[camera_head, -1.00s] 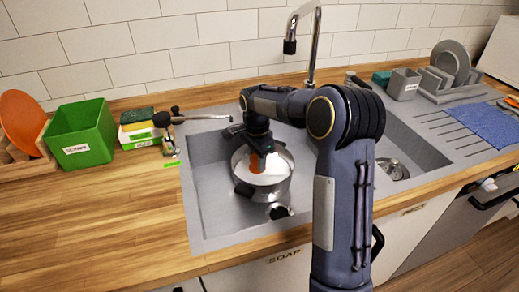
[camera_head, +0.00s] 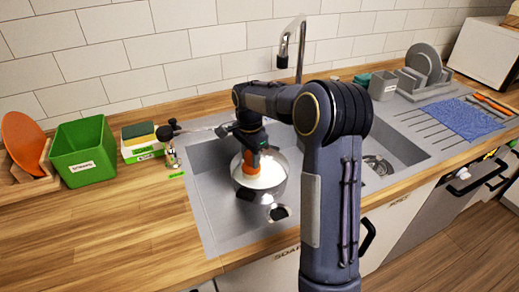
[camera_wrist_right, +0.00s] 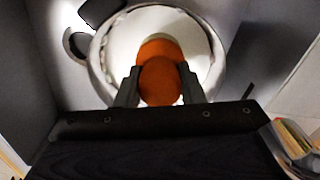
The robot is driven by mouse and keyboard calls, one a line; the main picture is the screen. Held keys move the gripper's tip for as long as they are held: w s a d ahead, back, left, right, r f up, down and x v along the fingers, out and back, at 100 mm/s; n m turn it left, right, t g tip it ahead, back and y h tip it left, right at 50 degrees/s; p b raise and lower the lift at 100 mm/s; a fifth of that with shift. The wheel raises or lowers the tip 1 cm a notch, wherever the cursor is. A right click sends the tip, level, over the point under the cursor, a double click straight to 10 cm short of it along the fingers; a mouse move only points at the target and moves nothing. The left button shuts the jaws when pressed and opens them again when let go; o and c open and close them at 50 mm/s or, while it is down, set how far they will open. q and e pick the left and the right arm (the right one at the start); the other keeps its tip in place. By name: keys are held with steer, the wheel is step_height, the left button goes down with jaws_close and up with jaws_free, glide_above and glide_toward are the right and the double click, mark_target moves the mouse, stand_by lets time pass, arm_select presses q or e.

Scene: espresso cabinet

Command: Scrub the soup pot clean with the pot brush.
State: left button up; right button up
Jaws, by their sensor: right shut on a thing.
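The soup pot (camera_head: 275,179) is a steel pot with dark handles and a pale inside. It stands in the left sink basin, and its rim also shows in the right wrist view (camera_wrist_right: 217,62). My right gripper (camera_head: 252,157) reaches down over the pot. It is shut on the orange pot brush (camera_head: 250,165), whose rounded orange top sits between the two fingers in the right wrist view (camera_wrist_right: 160,80). The brush is inside the pot; its lower end is hidden, so I cannot tell whether it touches the bottom.
A green bin (camera_head: 84,152), a sponge on a box (camera_head: 141,141) and an orange plate (camera_head: 23,140) stand on the counter at left. The faucet (camera_head: 298,45) rises behind the sink. A grey dish rack (camera_head: 423,80) and blue cloth (camera_head: 465,117) lie at right.

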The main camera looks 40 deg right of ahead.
steer(key=shift+r+p, duration=0.55)
steer(key=shift+r, duration=0.45)
steer(key=shift+r, duration=0.15)
